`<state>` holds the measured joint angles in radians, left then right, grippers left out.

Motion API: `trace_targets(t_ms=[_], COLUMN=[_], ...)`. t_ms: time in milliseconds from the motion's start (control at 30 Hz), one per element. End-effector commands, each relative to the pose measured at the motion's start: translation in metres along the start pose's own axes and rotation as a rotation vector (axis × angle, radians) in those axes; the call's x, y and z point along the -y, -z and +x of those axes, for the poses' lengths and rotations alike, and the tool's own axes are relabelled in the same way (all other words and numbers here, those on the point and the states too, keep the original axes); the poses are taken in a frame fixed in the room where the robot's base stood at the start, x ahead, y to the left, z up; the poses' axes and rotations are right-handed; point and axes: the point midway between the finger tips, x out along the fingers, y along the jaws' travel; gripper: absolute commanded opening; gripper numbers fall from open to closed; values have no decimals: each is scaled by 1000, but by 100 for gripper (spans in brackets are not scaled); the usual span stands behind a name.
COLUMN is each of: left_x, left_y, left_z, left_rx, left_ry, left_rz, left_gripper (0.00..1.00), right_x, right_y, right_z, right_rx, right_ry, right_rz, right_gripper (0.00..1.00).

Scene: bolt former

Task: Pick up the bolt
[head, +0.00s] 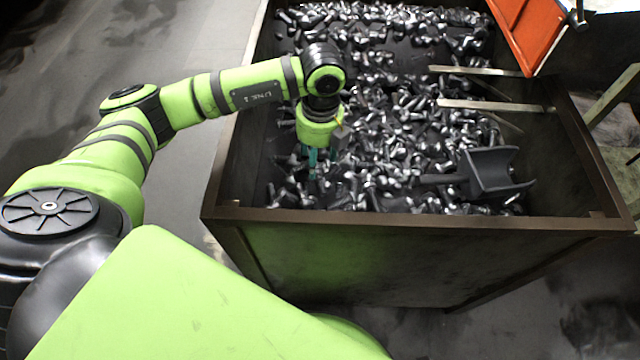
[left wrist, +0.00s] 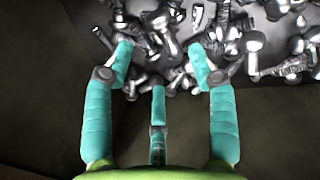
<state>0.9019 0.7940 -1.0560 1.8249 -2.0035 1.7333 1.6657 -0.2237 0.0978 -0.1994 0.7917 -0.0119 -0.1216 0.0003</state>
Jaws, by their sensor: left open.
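Many loose shiny metal bolts (head: 400,150) lie heaped in a dark open bin (head: 400,225). My left gripper (head: 318,165) reaches down into the left part of the bin, with its teal fingers pointing at the heap. In the left wrist view my left gripper (left wrist: 165,75) has its fingers spread apart, open and empty. Several bolts (left wrist: 165,35) lie just beyond the fingertips; one with a round head lies near the middle between them. I cannot tell whether a fingertip touches a bolt. My right gripper is in neither view.
A dark grey scoop-like piece (head: 492,172) lies on the bolts at the right. Two pale metal bars (head: 495,105) jut over the bin's right side. An orange panel (head: 530,30) stands at the back right. The bin's rim (head: 215,190) surrounds my left gripper's work area.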

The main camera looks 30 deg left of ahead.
Motion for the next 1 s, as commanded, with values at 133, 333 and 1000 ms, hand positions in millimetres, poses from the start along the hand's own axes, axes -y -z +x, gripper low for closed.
trace_targets(t_ms=[133, 333, 1000], left_x=[0, 1, 2], left_y=[0, -4, -7], left_z=[13, 38, 70], left_rx=[-2, -3, -1], left_ry=[-2, -4, 0], left_rz=[0, -1, 1], left_gripper=[57, 57, 0], right_x=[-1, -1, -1], right_y=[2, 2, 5], right_z=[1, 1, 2], right_rx=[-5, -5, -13], right_ry=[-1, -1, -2], right_rz=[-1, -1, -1], right_gripper=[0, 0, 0])
